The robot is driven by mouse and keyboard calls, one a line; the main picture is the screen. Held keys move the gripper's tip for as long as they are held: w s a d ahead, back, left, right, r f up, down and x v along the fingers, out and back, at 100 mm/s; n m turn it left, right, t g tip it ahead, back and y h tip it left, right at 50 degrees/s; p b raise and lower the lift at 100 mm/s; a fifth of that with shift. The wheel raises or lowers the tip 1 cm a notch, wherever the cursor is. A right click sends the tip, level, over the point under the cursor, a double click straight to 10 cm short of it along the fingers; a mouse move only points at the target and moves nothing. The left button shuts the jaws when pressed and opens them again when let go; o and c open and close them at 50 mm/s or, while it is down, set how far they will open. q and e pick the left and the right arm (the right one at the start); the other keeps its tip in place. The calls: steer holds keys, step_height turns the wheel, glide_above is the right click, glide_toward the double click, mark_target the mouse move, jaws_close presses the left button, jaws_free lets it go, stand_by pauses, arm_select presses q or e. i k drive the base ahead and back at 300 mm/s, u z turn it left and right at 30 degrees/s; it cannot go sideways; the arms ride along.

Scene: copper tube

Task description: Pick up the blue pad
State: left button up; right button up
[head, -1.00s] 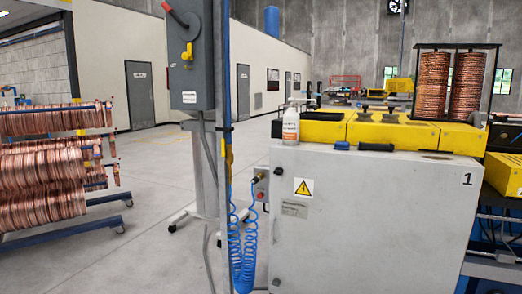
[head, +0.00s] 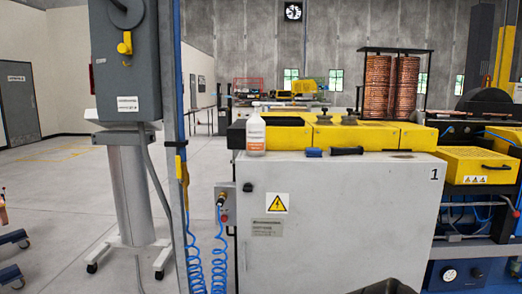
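A small blue object (head: 314,152) lies on top of the grey cabinet (head: 350,215), near its front edge; it appears to be the blue pad. It is small in view, and its exact shape is hard to tell. A black-handled item (head: 346,151) lies just to its right.
Open floor lies farther left.

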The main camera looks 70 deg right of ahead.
mark_target(310, 152)
steer(key=z, duration=0.45)
steer(key=i, duration=1.45)
steer(key=z, duration=1.05)
